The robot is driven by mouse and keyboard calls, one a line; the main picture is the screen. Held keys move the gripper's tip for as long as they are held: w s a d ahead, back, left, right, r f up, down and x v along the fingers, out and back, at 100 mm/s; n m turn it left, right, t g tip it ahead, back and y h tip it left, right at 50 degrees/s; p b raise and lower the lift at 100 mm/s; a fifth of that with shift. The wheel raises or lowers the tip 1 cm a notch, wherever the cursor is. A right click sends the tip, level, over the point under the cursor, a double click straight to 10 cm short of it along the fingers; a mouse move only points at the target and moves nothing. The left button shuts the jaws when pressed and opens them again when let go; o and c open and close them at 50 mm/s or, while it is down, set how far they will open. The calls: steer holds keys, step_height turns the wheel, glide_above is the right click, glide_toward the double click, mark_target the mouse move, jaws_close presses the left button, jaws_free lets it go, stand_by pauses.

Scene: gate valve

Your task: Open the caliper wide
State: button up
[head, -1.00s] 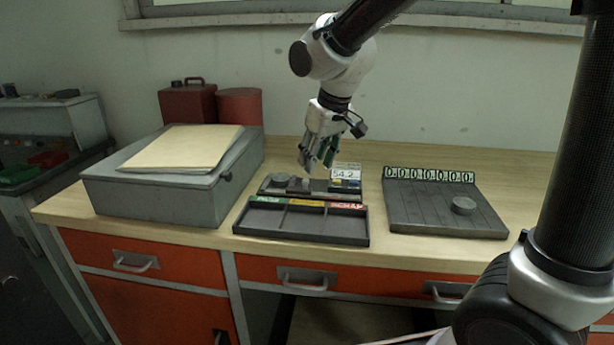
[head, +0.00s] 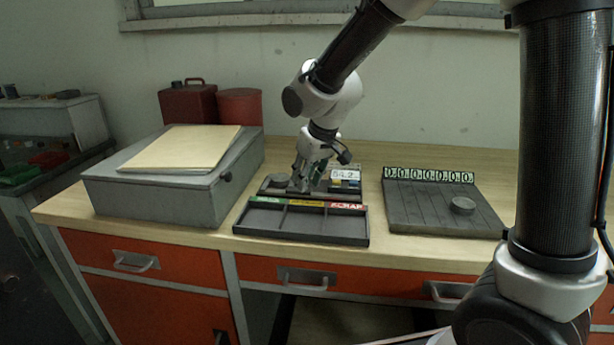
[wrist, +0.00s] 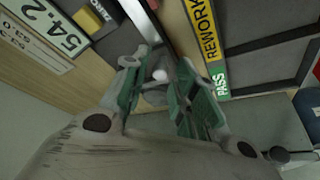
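The caliper (head: 348,187) lies on a dark base on the bench, behind the sorting tray. Its display (head: 345,174) reads 54.2 and also shows in the wrist view (wrist: 53,33). A yellow button (wrist: 88,20) sits beside the display, and a metal beam (wrist: 152,28) runs near my fingertips. My gripper (head: 301,184) points down over the left-middle of the caliper. In the wrist view its green-padded fingers are apart (wrist: 160,68), with a small pale knob (wrist: 160,75) between them. I cannot tell whether either finger touches it. My gripper hides part of the jaws in the head view.
A dark tray (head: 345,228) with PASS, REWORK and SCRAP labels stands in front. A grey case (head: 150,198) with a folder stands at left. A round grey piece (head: 278,181) sits at the caliper's left.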

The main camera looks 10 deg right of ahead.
jaws_close()
steer(key=shift+s+d, duration=0.25)
steer(key=shift+d, duration=0.6)
steer(key=shift+o, duration=2.1)
jaws_free()
steer(key=v, duration=1.2)
